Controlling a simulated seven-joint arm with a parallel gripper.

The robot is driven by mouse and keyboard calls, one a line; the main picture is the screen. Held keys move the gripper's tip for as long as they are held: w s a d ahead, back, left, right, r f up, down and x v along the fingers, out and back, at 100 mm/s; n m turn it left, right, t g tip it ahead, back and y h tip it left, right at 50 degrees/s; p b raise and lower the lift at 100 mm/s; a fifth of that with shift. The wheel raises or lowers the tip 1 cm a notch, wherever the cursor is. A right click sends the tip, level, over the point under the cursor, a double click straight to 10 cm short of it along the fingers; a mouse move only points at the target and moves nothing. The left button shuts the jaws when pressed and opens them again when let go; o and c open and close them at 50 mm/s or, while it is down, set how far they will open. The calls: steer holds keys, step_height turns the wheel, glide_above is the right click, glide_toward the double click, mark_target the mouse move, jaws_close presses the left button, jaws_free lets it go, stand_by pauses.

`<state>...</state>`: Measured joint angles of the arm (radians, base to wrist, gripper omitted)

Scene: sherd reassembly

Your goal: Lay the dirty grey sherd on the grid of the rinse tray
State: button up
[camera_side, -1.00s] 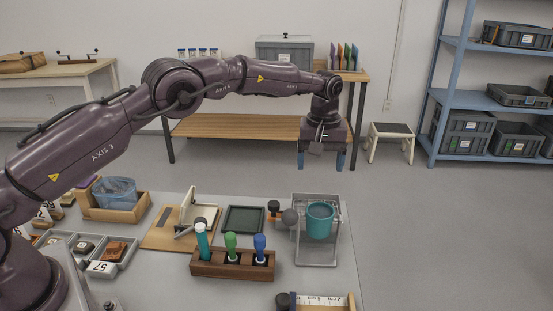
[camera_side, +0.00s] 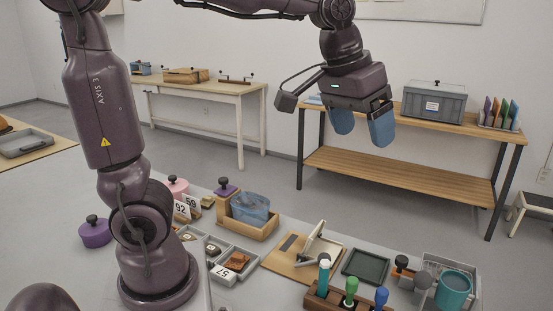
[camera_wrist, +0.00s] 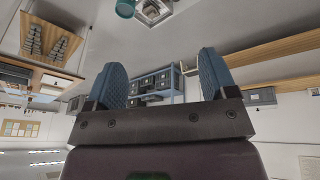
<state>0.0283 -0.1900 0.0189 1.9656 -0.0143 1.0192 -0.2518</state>
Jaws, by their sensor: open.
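My gripper (camera_side: 362,138) hangs open and empty, high above the bench in the side view. Its two blue fingers stand apart in the wrist view (camera_wrist: 162,66) with nothing between them. Small sherds lie in grey compartment trays (camera_side: 254,264) beside my arm's base: a reddish-brown sherd (camera_side: 236,262) and a small dark piece (camera_side: 213,249). I cannot tell which piece is the dirty grey sherd. A grey tray (camera_side: 428,262) at the bench's right end has a teal cup (camera_side: 453,291) in it. I cannot make out a grid or confirm it is the rinse tray.
A wooden rack (camera_side: 322,301) holds teal, green and blue handled tools. Beside it are a dark shallow tray (camera_side: 366,266) and a wooden board (camera_side: 280,262) with a pale upright plate. A wooden box (camera_side: 264,228) holds a blue container. Air around my gripper is clear.

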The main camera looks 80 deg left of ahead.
steer(key=s+f+m, duration=0.1)
steer(key=s+f, duration=0.1)
steer(key=s, duration=0.4)
steer(key=s+f+m+t, duration=0.1)
steer(key=s+f, duration=0.1)
steer(key=s, duration=0.5)
steer(key=shift+a+f+m+t, duration=0.25)
steer(key=shift+m+t, duration=0.05)
steer(key=shift+m, duration=0.1)
